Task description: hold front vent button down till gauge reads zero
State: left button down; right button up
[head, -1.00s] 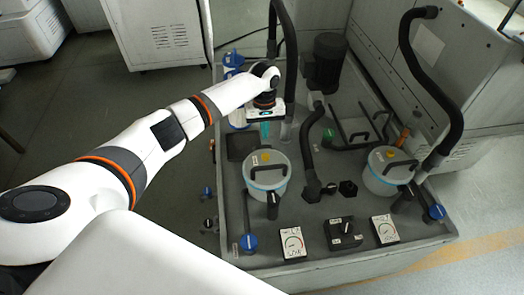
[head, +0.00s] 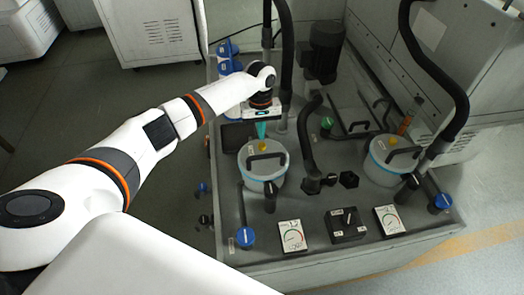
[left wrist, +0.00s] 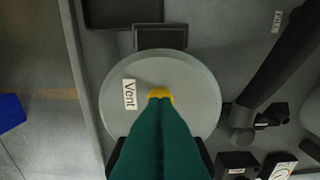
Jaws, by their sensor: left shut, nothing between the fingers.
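My left gripper (head: 261,136) is shut and empty, its teal fingers pointing down at the yellow vent button (head: 262,146) on the lid of the left canister (head: 262,180). In the left wrist view the shut fingertips (left wrist: 160,104) overlap the near part of the yellow button (left wrist: 160,93), beside a "Vent" label (left wrist: 129,94). I cannot tell whether they touch it. A dial gauge (head: 292,237) lies in front of this canister, and a second gauge (head: 389,220) is further right. The needles are too small to read. My right gripper is not in view.
A right canister (head: 388,172) has its own yellow button (head: 393,141). A black hose (head: 305,135) rises between the canisters. A black handle (head: 267,156) crosses the left lid close to the button. A black switch box (head: 346,226) sits between the gauges.

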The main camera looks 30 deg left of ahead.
aim_at(261, 143)
pick_arm(q)
jog(key=shift+f+b, duration=0.55)
jog(key=shift+f, duration=0.35)
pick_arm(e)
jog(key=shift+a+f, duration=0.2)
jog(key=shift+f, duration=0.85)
pick_arm(q)
jog(key=shift+s, duration=0.1)
jog(key=shift+f, duration=0.65)
jog(key=shift+w+a+r+b, duration=0.25)
jog(key=shift+w+a, duration=0.2)
jog(key=shift+w, duration=0.2)
jog(key=shift+w+a+r+b, duration=0.25)
jog(key=shift+w+a, duration=0.15)
jog(key=shift+w, duration=0.2)
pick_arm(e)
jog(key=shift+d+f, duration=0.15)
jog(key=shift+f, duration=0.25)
pick_arm(q)
jog(key=shift+r, duration=0.15)
notch_tip(261, 143, up, 12)
jog(key=shift+w+a, duration=0.35)
jog(key=shift+w, duration=0.1)
jog(key=shift+f, duration=0.25)
